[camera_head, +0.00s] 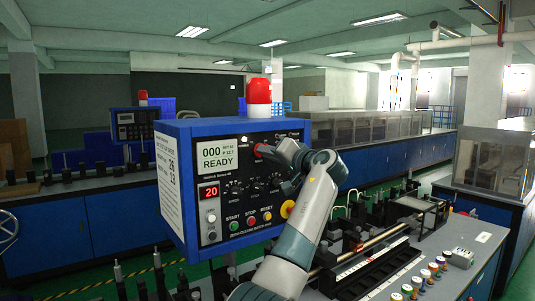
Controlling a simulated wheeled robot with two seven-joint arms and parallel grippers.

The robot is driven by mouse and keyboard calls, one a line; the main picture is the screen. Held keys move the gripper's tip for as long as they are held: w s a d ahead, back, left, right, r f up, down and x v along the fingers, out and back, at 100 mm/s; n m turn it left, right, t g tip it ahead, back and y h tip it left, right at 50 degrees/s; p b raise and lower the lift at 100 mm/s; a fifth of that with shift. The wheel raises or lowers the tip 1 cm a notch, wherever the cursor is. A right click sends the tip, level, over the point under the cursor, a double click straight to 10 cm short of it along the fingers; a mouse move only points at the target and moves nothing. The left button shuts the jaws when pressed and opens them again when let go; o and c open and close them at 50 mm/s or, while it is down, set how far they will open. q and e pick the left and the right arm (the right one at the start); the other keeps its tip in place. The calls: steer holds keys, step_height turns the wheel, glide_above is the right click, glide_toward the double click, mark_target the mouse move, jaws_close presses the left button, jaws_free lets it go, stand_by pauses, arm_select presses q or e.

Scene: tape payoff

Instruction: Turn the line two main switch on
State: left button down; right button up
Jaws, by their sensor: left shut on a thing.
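A blue control box (166,185) with a black front panel stands in the middle of the head view. Its screen (217,158) reads 000 and READY, and a small red display (209,192) reads 20. My left gripper (264,152) is at the panel's upper right, shut on a small red switch knob (258,149). The gripper and wrist hide most of the knob and the panel around it, so I cannot tell its position or read its label. My right gripper is not in view.
A red beacon (259,91) stands on top of the box. Start, stop and reset buttons (251,221) and a yellow-ringed knob (287,209) sit low on the panel. A second control box (134,123) stands behind at left. A bench with coloured spools (424,273) is at right.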

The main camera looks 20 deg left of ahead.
arm_select(q)
steer(key=shift+r, duration=0.15)
stand_by(0.3)
steer(key=c, duration=1.8)
jaws_free()
steer(key=shift+c, duration=0.2)
steer(key=shift+d, duration=0.1)
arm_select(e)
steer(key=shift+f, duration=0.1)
